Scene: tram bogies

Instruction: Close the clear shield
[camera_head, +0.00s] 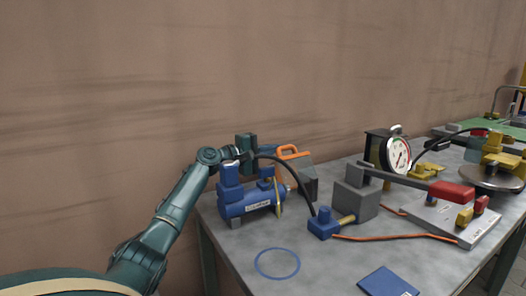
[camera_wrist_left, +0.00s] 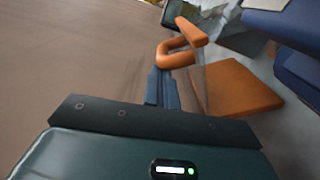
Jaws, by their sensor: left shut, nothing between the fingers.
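My left gripper (camera_head: 247,144) is at the back left of the table, behind the blue pump. In the left wrist view its narrow fingers (camera_wrist_left: 161,88) are shut and empty, close to an orange loop handle (camera_wrist_left: 178,48); I cannot tell whether they touch it. The same orange handle (camera_head: 290,150) shows in the head view above a grey block. A thin, see-through panel edge, apparently the clear shield (camera_wrist_left: 201,86), runs from the handle down beside an orange plate (camera_wrist_left: 238,88). The shield's faces are hard to make out. My right gripper does not show.
The blue pump (camera_head: 250,201) stands just in front of the left gripper, with a black hose arching to a blue fitting (camera_head: 323,224). A grey block with a long lever (camera_head: 405,181), a dial gauge (camera_head: 397,155) and a blue booklet (camera_head: 387,282) lie further right. The front-left tabletop is mostly clear.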

